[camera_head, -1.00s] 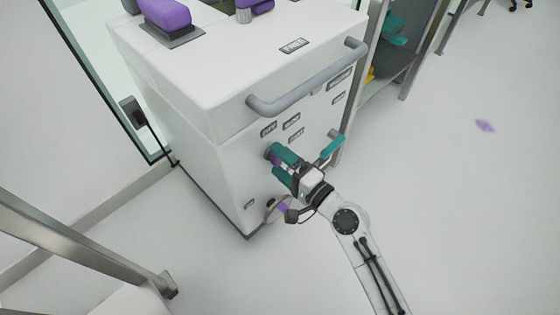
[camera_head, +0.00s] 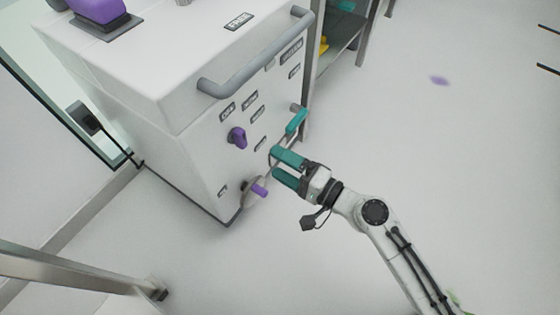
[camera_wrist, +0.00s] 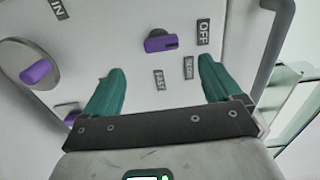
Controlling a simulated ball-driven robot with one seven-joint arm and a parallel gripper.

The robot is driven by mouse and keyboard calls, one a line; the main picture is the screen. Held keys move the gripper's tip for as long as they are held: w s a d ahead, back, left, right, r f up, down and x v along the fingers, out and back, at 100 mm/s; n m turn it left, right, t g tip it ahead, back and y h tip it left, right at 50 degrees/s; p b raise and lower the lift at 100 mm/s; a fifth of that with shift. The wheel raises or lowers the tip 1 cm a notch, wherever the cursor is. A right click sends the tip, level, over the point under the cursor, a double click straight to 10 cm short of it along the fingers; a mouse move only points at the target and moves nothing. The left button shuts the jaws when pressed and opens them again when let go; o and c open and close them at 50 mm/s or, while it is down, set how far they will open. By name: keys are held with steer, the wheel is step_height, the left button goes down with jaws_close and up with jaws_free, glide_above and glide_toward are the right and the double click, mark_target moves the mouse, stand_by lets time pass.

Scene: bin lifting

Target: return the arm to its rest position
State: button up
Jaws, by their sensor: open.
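My gripper (camera_head: 272,165) is open and empty, its two teal fingers pointing at the front of a white machine (camera_head: 190,160). In the wrist view my gripper (camera_wrist: 160,85) shows its fingers spread apart, with nothing between them. A purple knob (camera_head: 237,138) on the machine's front stands beyond the fingertips and apart from them; it also shows in the wrist view (camera_wrist: 160,42). My arm reaches in from the lower right and is bent.
A grey bar handle (camera_head: 255,70) runs along the machine's top front edge. A purple-handled round fitting (camera_head: 256,190) sits low on the front, left of my gripper. A metal rail (camera_head: 80,270) lies lower left. The floor at right is largely clear.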

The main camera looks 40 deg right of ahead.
steer(key=s+a+f+n+g, duration=0.4)
steer(key=s+f+n+g, duration=0.35)
steer(key=n+g, duration=0.2)
steer(key=s+d+f+n+g+h, duration=0.2)
steer(key=s+d+n+g+h, duration=0.2)
steer(key=s+d+g+h, duration=0.45)
step_height(320, 180, up, 33)
steer(key=s+t+y+p, duration=0.1)
steer(key=s+y+p, duration=0.1)
steer(key=p, duration=3.1)
steer(key=shift+s+d+r+t+y+p, duration=0.2)
steer(key=shift+s+t+y+p, duration=0.1)
steer(key=shift+s+t+y, duration=0.1)
steer(key=shift+c, duration=0.2)
